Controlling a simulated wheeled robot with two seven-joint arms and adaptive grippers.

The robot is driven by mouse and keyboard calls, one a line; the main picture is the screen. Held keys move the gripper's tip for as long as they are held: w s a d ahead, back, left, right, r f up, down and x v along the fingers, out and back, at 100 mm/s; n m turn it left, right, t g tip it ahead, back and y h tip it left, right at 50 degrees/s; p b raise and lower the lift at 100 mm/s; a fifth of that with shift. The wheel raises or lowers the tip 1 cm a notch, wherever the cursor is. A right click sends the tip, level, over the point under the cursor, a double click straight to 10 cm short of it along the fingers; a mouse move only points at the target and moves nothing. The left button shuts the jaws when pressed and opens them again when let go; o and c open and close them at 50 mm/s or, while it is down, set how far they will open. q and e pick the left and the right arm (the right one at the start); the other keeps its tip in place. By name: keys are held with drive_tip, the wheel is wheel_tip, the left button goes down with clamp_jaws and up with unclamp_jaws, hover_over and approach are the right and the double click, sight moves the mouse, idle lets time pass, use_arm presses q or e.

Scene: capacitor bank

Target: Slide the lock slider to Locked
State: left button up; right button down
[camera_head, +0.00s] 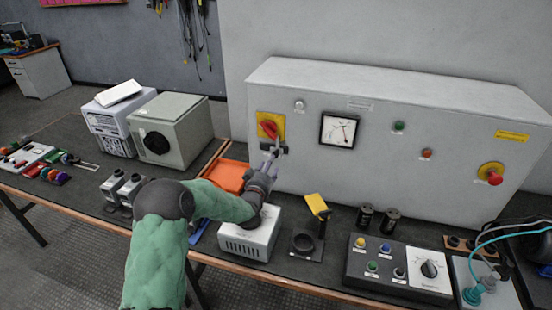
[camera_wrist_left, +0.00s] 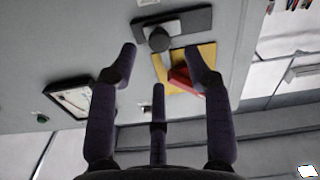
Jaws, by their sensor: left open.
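The lock slider (camera_wrist_left: 197,20) is a dark flat bar on the grey cabinet front beside the yellow plate. Its round dark knob (camera_wrist_left: 158,39) sits nearer the gauge-side end in the left wrist view. In the head view the slider (camera_head: 284,149) is partly hidden by my fingers. A red rotary handle (camera_head: 269,130) sits on the yellow plate (camera_head: 262,118) just above it. My left gripper (camera_head: 275,152) is in front of the slider, pointing at the cabinet. In the left wrist view its fingers (camera_wrist_left: 160,66) are spread and empty, with the knob beyond their tips. Slider lettering is unreadable.
A dial gauge (camera_head: 338,131) is right of the slider on the cabinet, with a red stop button (camera_head: 494,175) farther right. A yellow-topped stand (camera_head: 316,204) stands nearby.

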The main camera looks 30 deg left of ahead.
sight(275, 153)
use_arm(q)
drive_tip(key=shift+b+x, duration=0.9)
drive_tip(key=shift+x, duration=2.7)
drive_tip(key=shift+r, duration=0.1)
clamp_jaws()
